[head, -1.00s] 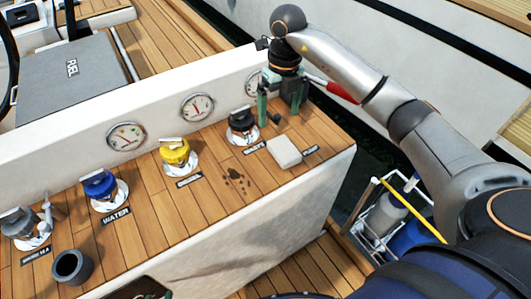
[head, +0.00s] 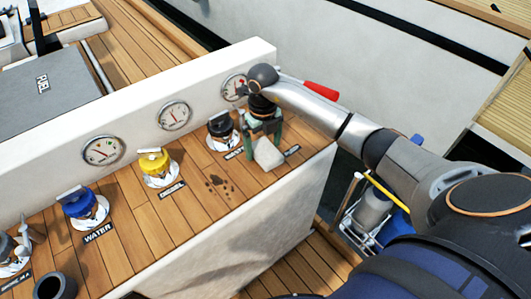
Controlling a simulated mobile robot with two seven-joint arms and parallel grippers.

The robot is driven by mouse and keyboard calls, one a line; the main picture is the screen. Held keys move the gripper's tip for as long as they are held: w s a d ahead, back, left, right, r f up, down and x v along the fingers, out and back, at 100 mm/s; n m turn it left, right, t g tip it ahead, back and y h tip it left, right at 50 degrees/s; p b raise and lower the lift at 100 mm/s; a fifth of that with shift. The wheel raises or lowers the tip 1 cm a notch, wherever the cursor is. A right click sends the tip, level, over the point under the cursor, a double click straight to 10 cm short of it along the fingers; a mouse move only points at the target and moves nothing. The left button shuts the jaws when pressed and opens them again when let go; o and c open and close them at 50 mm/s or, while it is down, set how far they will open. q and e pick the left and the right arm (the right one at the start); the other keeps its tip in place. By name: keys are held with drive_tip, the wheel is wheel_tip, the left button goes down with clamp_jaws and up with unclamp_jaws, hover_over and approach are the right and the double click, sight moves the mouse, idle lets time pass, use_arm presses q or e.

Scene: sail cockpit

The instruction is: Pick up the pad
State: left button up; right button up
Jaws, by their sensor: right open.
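The pad is a pale grey block (head: 268,154) lying on the wooden top, near its right end. My right gripper (head: 262,136) comes down from above with its green fingers apart. It is at the far edge of the pad, one finger toward the left and one toward the right. I cannot tell whether the fingers touch the pad or how far they reach around it. My left gripper is not in view.
Black (head: 222,131), yellow (head: 156,166) and blue (head: 80,205) valve caps stand left of the pad. A brown stain (head: 220,187) marks the wood. Gauges line the white wall (head: 215,75) behind. A red handle (head: 321,89) is behind my arm.

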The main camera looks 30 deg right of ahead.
drive_tip(key=shift+f, duration=0.15)
drive_tip(key=c, duration=1.2)
drive_tip(key=shift+c, duration=0.2)
drive_tip(key=shift+r, duration=0.7)
drive_tip(key=s+r, duration=0.1)
drive_tip(key=r, duration=0.1)
drive_tip(key=s+r, duration=0.2)
drive_tip(key=r, duration=0.1)
drive_tip(key=s+r+p, duration=0.1)
drive_tip(key=r, duration=0.1)
drive_tip(key=shift+s+a+r, duration=0.2)
drive_tip(key=shift+s+a, duration=0.1)
drive_tip(key=shift+a, duration=0.05)
drive_tip(key=s+a+r, duration=0.1)
drive_tip(key=s+r, duration=0.3)
drive_tip(key=s, duration=0.5)
drive_tip(key=shift+s+a, duration=0.15)
drive_tip(key=shift+a, duration=0.25)
drive_tip(key=shift+r, duration=0.1)
